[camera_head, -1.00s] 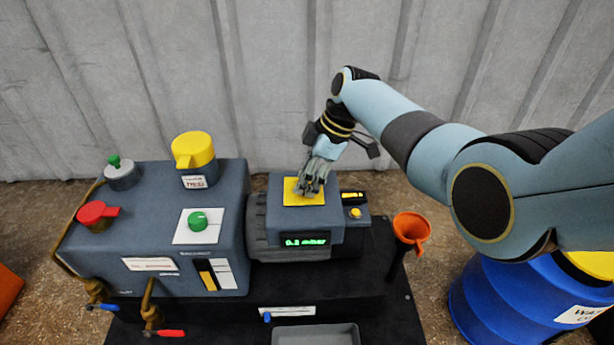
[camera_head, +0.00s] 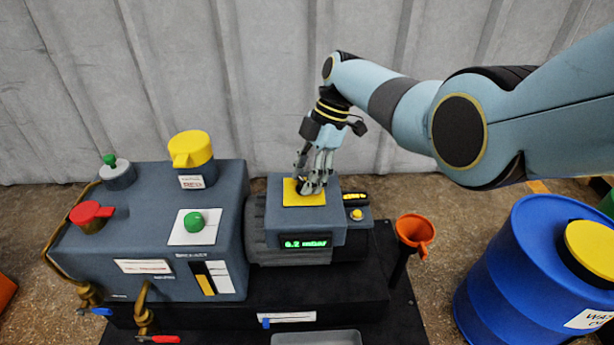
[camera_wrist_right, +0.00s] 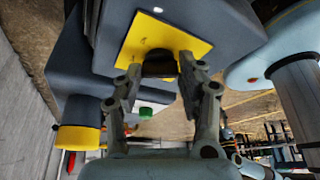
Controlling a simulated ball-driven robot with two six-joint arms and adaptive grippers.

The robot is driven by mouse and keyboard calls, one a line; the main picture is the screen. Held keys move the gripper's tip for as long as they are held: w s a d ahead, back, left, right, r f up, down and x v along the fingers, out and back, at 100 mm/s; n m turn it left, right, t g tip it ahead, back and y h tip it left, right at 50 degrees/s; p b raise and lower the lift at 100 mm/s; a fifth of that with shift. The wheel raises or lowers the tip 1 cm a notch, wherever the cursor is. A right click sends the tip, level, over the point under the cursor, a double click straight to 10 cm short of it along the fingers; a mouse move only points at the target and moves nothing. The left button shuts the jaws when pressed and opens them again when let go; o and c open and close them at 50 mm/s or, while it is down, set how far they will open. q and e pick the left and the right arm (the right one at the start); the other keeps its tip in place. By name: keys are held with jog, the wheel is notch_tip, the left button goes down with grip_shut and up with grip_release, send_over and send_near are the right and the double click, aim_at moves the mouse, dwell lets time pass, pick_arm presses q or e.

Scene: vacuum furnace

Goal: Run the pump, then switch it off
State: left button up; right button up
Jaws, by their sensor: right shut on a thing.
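The pump is a grey machine. Its motor box carries a yellow plate (camera_head: 290,198) on top and a green display (camera_head: 306,243) that seems to read 0.2 mbar. A dark switch knob (camera_wrist_right: 160,62) stands on that yellow plate in the wrist view. My right gripper (camera_head: 312,184) reaches down onto the plate and is shut on the knob, one finger on each side of it. The fingers hide most of the knob in the head view. My left gripper is not in view.
On the left housing are a green knob (camera_head: 194,222), a yellow cap (camera_head: 192,149) and a red knob (camera_head: 91,215). An orange funnel (camera_head: 414,231) and a blue barrel (camera_head: 520,265) stand to the right. A grey tray (camera_head: 315,338) lies in front.

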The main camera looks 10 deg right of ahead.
dwell(0.3)
jog(key=o, duration=1.2)
jog(key=shift+c, duration=0.2)
jog(key=v, duration=1.2)
